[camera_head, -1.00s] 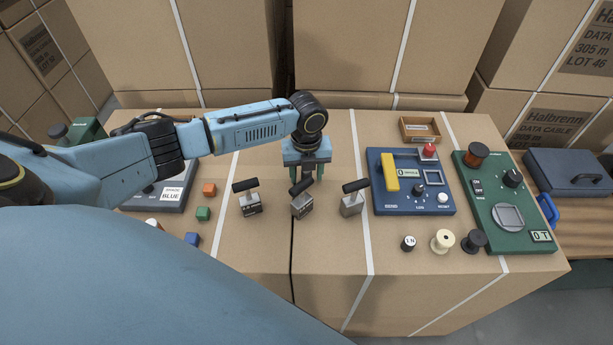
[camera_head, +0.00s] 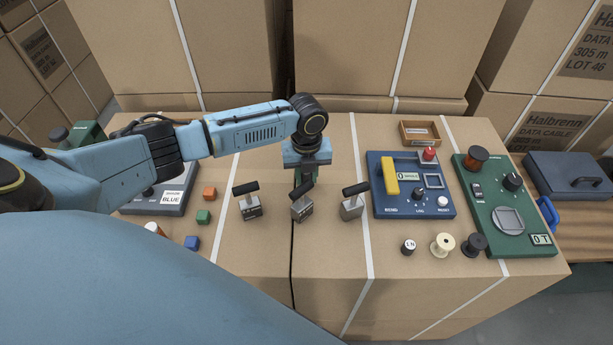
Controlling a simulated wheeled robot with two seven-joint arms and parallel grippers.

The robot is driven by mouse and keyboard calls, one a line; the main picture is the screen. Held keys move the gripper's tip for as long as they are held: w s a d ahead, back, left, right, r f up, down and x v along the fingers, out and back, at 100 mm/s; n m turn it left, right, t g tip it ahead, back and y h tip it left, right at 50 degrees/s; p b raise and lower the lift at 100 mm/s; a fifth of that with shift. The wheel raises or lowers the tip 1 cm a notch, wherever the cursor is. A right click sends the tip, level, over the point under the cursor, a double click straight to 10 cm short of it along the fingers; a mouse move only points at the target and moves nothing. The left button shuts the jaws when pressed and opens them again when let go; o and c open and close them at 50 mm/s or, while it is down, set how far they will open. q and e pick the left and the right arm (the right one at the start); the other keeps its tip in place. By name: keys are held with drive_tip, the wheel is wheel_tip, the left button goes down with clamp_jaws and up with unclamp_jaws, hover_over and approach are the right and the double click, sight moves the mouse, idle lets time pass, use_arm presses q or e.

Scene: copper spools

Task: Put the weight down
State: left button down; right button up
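Three small grey weights with black bar handles stand in a row on the carton top: a left weight (camera_head: 250,210), a middle weight (camera_head: 302,211) and a right weight (camera_head: 351,209). The middle weight's handle slants up to the right. My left gripper (camera_head: 307,181) points down at the far end of that handle. Its fingers are close together and appear shut on the handle, which partly hides the fingertips. The middle weight rests on the carton. My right gripper is not in view.
Right of the weights are a blue panel (camera_head: 406,211), a green panel (camera_head: 540,213), a small open box (camera_head: 420,132) and several spools. To the left are an orange cube (camera_head: 209,193), a green cube (camera_head: 203,216) and a blue cube (camera_head: 192,243). The carton's front area is clear.

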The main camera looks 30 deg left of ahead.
use_arm(q)
wheel_tip(320, 180, up, 9)
drive_tip(key=shift+r+p, duration=0.2)
drive_tip(key=shift+p, duration=0.4)
drive_tip(key=d+r+n, duration=0.1)
drive_tip(key=n, duration=0.1)
drive_tip(key=shift+n, duration=0.3)
drive_tip(key=s+d+r+n, duration=0.2)
drive_tip(key=d+r+n, duration=0.2)
drive_tip(key=n, duration=0.8)
drive_tip(key=s+d+r+n, duration=0.3)
drive_tip(key=r+n, duration=0.3)
drive_tip(key=n, duration=0.7)
drive_tip(key=shift+d+r, duration=0.25)
drive_tip(key=shift+d, duration=0.15)
drive_tip(key=shift+s+f, duration=0.1)
